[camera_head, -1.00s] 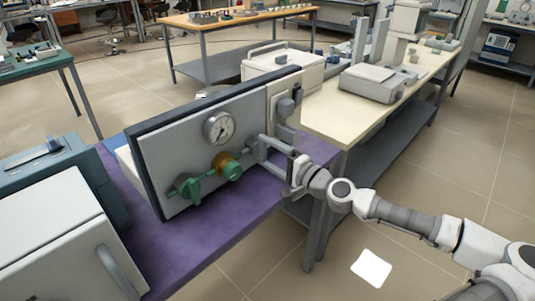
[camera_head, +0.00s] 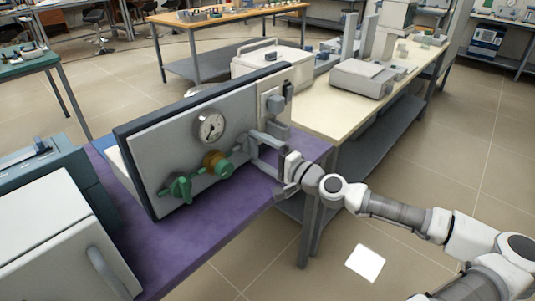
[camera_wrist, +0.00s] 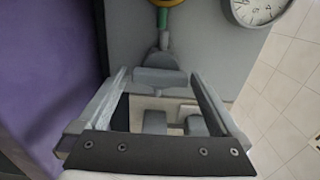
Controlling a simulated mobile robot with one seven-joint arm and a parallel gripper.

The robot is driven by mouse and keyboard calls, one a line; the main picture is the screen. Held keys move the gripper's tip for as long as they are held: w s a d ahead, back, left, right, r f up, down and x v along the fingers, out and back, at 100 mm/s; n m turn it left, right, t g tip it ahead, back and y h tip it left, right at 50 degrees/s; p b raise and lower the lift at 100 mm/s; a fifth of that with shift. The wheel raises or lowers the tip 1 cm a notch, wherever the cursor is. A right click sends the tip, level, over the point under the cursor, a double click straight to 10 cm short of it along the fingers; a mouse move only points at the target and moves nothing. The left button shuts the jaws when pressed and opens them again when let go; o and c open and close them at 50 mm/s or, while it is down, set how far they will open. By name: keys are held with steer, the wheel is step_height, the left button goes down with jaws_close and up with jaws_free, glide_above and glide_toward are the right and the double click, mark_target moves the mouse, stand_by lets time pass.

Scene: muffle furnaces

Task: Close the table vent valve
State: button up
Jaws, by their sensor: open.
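A grey upright panel (camera_head: 160,150) stands on a purple-topped table (camera_head: 222,232). Along its lower front run a green valve handle (camera_head: 178,188), a brass-yellow valve body with green parts (camera_head: 216,164) and, at the right end, a grey fitting (camera_head: 242,143). I cannot tell which of these is the table vent valve. My gripper (camera_head: 263,157) is open by the panel's right end. In the wrist view a grey handle-like piece (camera_wrist: 160,77) of the fitting lies between the fingertips, with space on each side. Contact is not clear. The green handle is outside the wrist view.
A round gauge (camera_head: 210,127) sits on the panel above the valves. A cream plate with a grey switch box (camera_head: 273,103) adjoins it at right. A furnace (camera_head: 50,240) stands at front left. A cream bench (camera_head: 325,115) lies behind. Floor is open at right.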

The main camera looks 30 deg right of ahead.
steer(key=p+v, duration=0.1)
steer(key=v, duration=1.6)
steer(key=shift+s+p, duration=0.2)
steer(key=shift+p, duration=0.15)
steer(key=shift+w+d+p, duration=0.1)
steer(key=shift+p, duration=0.2)
